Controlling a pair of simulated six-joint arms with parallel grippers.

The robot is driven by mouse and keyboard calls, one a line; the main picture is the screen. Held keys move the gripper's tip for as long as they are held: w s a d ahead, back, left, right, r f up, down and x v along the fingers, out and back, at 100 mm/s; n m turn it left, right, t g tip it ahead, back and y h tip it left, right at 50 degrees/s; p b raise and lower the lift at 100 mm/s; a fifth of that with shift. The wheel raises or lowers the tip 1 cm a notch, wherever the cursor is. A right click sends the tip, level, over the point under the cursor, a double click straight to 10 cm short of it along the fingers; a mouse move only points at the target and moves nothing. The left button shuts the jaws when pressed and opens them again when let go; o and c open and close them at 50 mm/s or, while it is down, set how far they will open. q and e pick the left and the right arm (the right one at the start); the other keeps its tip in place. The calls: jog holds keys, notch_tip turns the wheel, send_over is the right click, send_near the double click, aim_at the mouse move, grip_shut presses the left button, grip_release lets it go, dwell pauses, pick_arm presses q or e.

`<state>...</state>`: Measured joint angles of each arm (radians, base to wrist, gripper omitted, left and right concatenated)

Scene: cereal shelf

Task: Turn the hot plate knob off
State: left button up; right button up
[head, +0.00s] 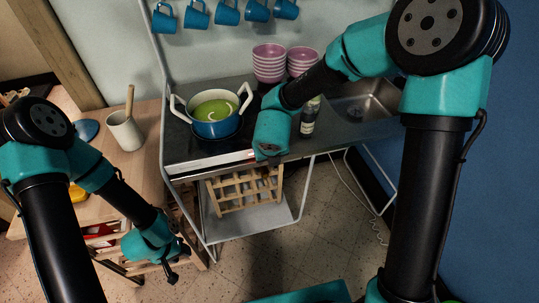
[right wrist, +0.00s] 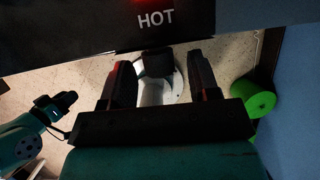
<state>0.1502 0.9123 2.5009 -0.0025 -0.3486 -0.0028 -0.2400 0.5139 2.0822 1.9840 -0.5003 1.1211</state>
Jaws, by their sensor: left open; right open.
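The hot plate (head: 181,152) is a dark flat slab on the metal counter, under a blue pot (head: 216,128) with green contents. In the right wrist view its dark panel (right wrist: 90,38) carries the word HOT and a red glow at the top. A dark block (right wrist: 155,64), apparently the knob, shows below the panel, between the open fingers of my right gripper (right wrist: 162,85). I cannot tell whether they touch it. In the head view my right gripper (head: 268,155) is at the front edge, partly hidden by its wrist. My left gripper (head: 178,264) is open and low, left of the stand.
Pink bowls (head: 269,62), a dark bottle (head: 309,118) and a sink (head: 362,101) are right of the pot. A wooden rack (head: 245,190) stands on the lower shelf. A wooden table (head: 145,165) with a white crock (head: 125,131) is at left.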

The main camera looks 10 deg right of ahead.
jog(key=shift+c, duration=0.2)
jog(key=c, duration=0.9)
jog(key=shift+a+h, duration=0.1)
jog(key=shift+h, duration=0.2)
jog(key=n+h, duration=0.1)
jog(key=h, duration=0.2)
jog(key=t+h, duration=0.1)
jog(key=h, duration=0.3)
jog(key=a+n+h, duration=0.1)
jog(key=h, duration=0.2)
jog(key=shift+f+n+t, duration=0.3)
jog(key=shift+f, duration=0.05)
jog(key=shift+h, duration=0.3)
jog(key=o, duration=0.9)
